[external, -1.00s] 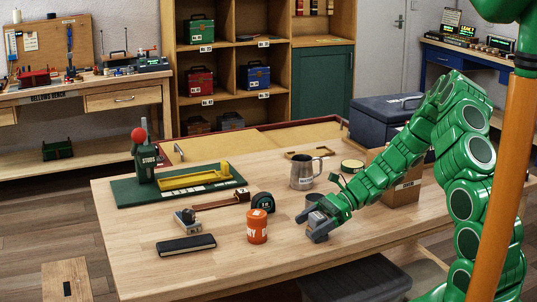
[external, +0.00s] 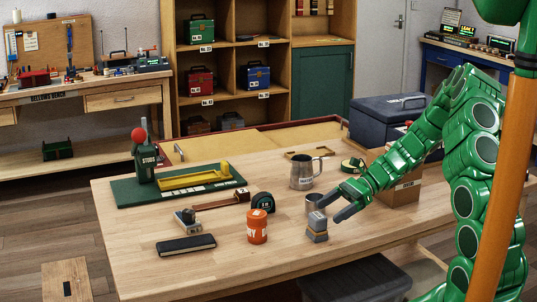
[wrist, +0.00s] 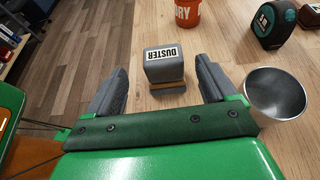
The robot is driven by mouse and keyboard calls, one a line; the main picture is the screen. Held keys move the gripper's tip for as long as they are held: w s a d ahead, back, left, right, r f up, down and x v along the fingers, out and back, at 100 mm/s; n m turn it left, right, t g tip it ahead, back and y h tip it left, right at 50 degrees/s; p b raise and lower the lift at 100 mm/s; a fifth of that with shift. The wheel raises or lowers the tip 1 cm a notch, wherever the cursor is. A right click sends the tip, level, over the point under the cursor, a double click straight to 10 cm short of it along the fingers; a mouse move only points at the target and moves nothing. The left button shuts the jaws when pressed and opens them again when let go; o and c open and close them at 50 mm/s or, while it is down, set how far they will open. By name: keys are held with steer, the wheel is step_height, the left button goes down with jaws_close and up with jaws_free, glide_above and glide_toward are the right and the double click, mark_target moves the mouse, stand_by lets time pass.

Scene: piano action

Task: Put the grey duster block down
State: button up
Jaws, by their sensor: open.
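The grey duster block (external: 317,224) stands upright on the wooden table, with a tan layer near its foot. In the wrist view the block (wrist: 164,66) shows its "DUSTER" label and sits ahead of and between my fingers. My gripper (external: 335,206) is open and empty, above and to the right of the block in the external view. In the wrist view my gripper (wrist: 162,88) has its two grey fingers spread wide, apart from the block.
A metal cup (wrist: 274,94) stands close beside my right-hand finger. An orange tin (external: 257,226) is left of the block, and a tape measure (external: 263,202) lies behind it. A steel jug (external: 302,173) and cardboard box (external: 402,190) stand farther back. The table's front right is clear.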

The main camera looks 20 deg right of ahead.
steer(key=s+a+r+n+g+h, duration=0.2)
steer(key=s+r+n+h, duration=0.1)
steer(key=s+r+n, duration=0.4)
steer(key=s+a+r+n+g+h, duration=0.2)
steer(key=s+r+n+h, duration=0.15)
steer(key=s+r, duration=0.55)
steer(key=s+d+r+n+t+h, duration=0.1)
steer(key=s+d+r+n+h, duration=0.1)
steer(key=s+d, duration=0.3)
steer(key=s+d+r+n+t+h, duration=0.1)
steer(key=s+d+r+n+h, duration=0.2)
steer(key=s, duration=1.1)
steer(key=d+n+h, duration=0.2)
steer(key=d, duration=0.1)
steer(key=shift+s+d, duration=0.1)
